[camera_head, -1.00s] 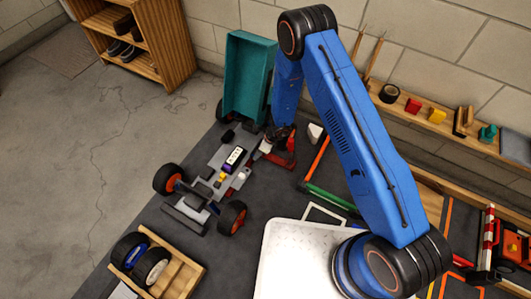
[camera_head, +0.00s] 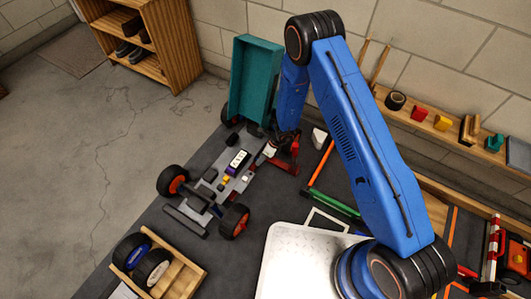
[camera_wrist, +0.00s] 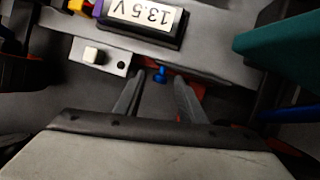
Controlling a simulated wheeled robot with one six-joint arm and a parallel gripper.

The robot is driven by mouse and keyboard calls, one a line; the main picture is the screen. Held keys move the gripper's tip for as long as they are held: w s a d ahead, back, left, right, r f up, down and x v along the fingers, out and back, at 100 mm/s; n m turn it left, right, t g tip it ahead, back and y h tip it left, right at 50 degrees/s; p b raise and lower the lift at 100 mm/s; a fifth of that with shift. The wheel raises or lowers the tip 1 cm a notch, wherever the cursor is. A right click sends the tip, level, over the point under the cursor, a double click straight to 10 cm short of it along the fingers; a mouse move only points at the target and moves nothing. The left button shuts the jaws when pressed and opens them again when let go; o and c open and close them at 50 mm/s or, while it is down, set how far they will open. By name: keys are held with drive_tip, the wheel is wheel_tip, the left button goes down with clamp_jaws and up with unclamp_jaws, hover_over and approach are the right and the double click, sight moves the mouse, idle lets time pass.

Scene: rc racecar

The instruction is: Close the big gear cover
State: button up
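The racecar chassis (camera_head: 208,184) lies on the dark mat with its teal body panel (camera_head: 253,82) raised at its far end. Red parts (camera_head: 282,164), possibly the gear cover, lie at the chassis's right side, partly hidden by my gripper (camera_head: 284,150). In the wrist view, my gripper (camera_wrist: 160,82) is open, its two dark fingers apart. A small blue knob (camera_wrist: 160,75) shows between the fingertips, with a red part (camera_wrist: 190,85) behind the right finger. Contact with either cannot be told.
A wooden tray with spare wheels (camera_head: 160,281) stands at the front left. An orange bar (camera_head: 322,163) and a green bar (camera_head: 335,201) lie right of the car. A wooden wall shelf (camera_head: 440,124) holds small items. The teal panel rises close to my arm.

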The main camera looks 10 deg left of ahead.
drive_tip(key=v, duration=1.7)
drive_tip(key=shift+r, duration=0.1)
drive_tip(key=s+d+r+n+t, duration=0.1)
drive_tip(key=d+r+n, duration=0.35)
drive_tip(key=r, duration=0.65)
drive_tip(key=s+d+r+n, duration=0.25)
drive_tip(key=d+r, duration=0.25)
drive_tip(key=r, duration=0.7)
drive_tip(key=d+r+n+t, duration=0.1)
drive_tip(key=d+r+n, duration=0.3)
drive_tip(key=r, duration=0.7)
drive_tip(key=s+d+r+n+t+h, duration=0.1)
drive_tip(key=s+d+r+n, duration=0.2)
drive_tip(key=s+d+r, duration=0.2)
drive_tip(key=s+d+r+n+t+h, duration=0.1)
drive_tip(key=s+d+r, duration=0.4)
drive_tip(key=s+d, duration=0.6)
drive_tip(key=s+d+r+n+t+h, duration=0.1)
drive_tip(key=s+d+r+n+h, duration=0.1)
drive_tip(key=s+d+r+n, duration=0.3)
drive_tip(key=s+d, duration=0.3)
drive_tip(key=s, duration=0.1)
drive_tip(key=shift+s+t+h, duration=0.2)
drive_tip(key=shift+t+h, duration=0.1)
drive_tip(key=shift+h, duration=0.1)
